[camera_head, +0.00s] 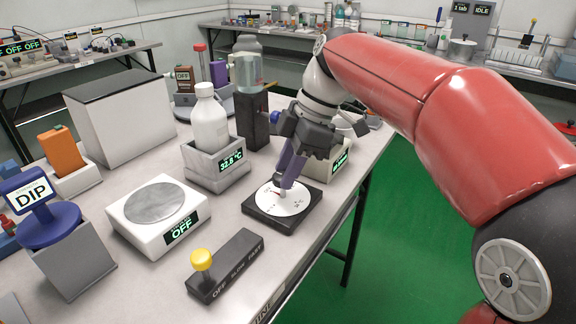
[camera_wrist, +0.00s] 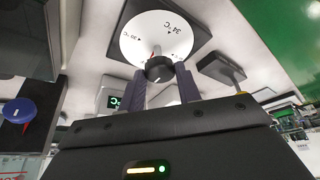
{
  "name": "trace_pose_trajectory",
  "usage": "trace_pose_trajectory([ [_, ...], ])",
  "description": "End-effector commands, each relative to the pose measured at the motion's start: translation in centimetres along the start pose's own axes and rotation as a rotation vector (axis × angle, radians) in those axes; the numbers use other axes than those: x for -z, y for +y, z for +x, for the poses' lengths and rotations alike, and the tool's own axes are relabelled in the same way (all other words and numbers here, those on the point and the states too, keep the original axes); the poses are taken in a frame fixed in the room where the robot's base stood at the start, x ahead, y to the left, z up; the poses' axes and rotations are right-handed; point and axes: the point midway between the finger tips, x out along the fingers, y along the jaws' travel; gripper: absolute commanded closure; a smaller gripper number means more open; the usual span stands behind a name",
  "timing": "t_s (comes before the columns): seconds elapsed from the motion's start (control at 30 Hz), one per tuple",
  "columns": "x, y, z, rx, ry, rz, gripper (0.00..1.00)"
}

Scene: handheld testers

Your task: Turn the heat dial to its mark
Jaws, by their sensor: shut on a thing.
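The heat dial (camera_head: 298,200) is a white disc with markings on a dark square base (camera_head: 258,215) near the table's right edge. In the wrist view the dial face (camera_wrist: 150,38) shows "34 °C" with a small mark and another temperature label at its left. Its dark round knob (camera_wrist: 159,69) has a red pointer line toward the upper left of that view. My gripper (camera_head: 283,184) reaches down over the dial, and its purple fingers (camera_wrist: 163,88) are shut on the knob from both sides. The arm partly hides the knob in the head view.
A white bottle (camera_head: 210,122) stands in a heater block reading 32.8 °C (camera_head: 219,170) behind the dial. A hot plate (camera_head: 157,213) marked OFF and a yellow-knobbed lever box (camera_head: 226,266) stand at left and front. A display box (camera_head: 341,160) stands close behind right.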

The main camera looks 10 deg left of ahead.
Motion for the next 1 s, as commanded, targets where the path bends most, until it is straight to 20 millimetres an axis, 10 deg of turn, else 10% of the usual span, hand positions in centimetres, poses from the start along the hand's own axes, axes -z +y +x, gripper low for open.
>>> trace_pose_trajectory([
  [0.4,-0.1,0.0,0.2,0.007,-0.002,-0.006,0.89],
  [0.43,-0.1,0.0,0.2,0.007,-0.002,-0.006,0.64],
  [0.57,-0.1,0.0,0.1,0.006,-0.001,-0.005,0.47],
  [1.0,-0.1,0.1,-1.4,0.000,0.000,-0.005,0.45],
])
